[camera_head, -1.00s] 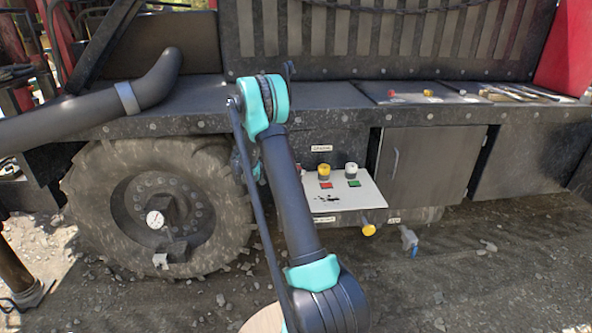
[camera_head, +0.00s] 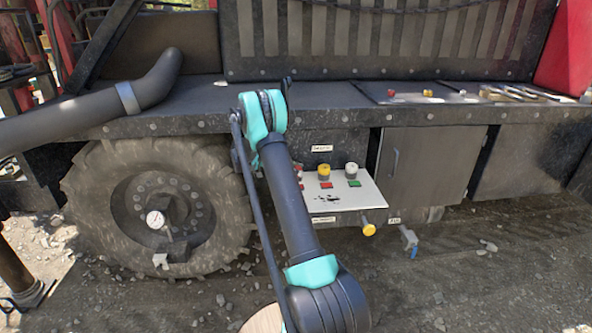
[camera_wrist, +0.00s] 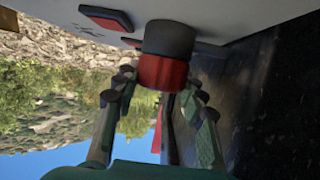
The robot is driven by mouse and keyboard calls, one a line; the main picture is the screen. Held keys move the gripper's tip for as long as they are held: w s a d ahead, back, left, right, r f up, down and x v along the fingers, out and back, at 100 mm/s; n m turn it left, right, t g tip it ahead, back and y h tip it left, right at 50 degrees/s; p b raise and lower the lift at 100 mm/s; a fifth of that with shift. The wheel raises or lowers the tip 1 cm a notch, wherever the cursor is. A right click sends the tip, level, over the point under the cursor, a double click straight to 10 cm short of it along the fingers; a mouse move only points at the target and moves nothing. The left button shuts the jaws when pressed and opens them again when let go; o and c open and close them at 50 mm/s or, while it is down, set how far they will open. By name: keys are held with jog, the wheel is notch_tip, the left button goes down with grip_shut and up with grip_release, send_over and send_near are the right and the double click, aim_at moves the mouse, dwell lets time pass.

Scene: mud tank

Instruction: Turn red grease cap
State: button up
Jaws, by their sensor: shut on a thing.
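The red grease cap (camera_wrist: 162,72) sits on a dark grey cylinder (camera_wrist: 168,39) that stands out from the panel in the wrist view. My gripper (camera_wrist: 159,84) is around the cap, with one finger on each side, and is shut on it. The exact finger contact is partly hidden by the cap. In the head view, my arm covers the gripper. A small part of a red and white fitting (camera_head: 299,171) shows just right of my arm.
The white panel (camera_head: 358,197) carries a yellow cap (camera_head: 323,172) and a white cap (camera_head: 351,170) close by on the right. A large wheel (camera_head: 120,205) is at left. Gravel ground is open in front.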

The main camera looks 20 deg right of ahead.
jog(key=shift+f, duration=0.1)
jog(key=o, duration=1.2)
jog(key=shift+c, duration=0.2)
jog(key=n+t, duration=0.6)
jog(key=t, duration=0.1)
jog(key=shift+s+h, duration=0.1)
jog(key=shift+h, duration=0.3)
jog(key=n+t+y, duration=0.1)
jog(key=n+t, duration=0.2)
jog(key=n+t+y, duration=0.2)
jog(key=n+t, duration=0.1)
jog(key=shift+d+t, duration=0.1)
jog(key=shift+t, duration=0.2)
jog(key=n+t+y, duration=0.3)
jog(key=n, duration=0.1)
jog(key=shift+n+y, duration=0.6)
jog(key=shift+y, duration=0.1)
jog(key=shift+n+t+y, duration=0.8)
jog(key=shift+n+y, duration=0.7)
jog(key=shift+y, duration=0.1)
jog(key=shift+n+y, duration=0.5)
jog(key=shift+y, duration=0.2)
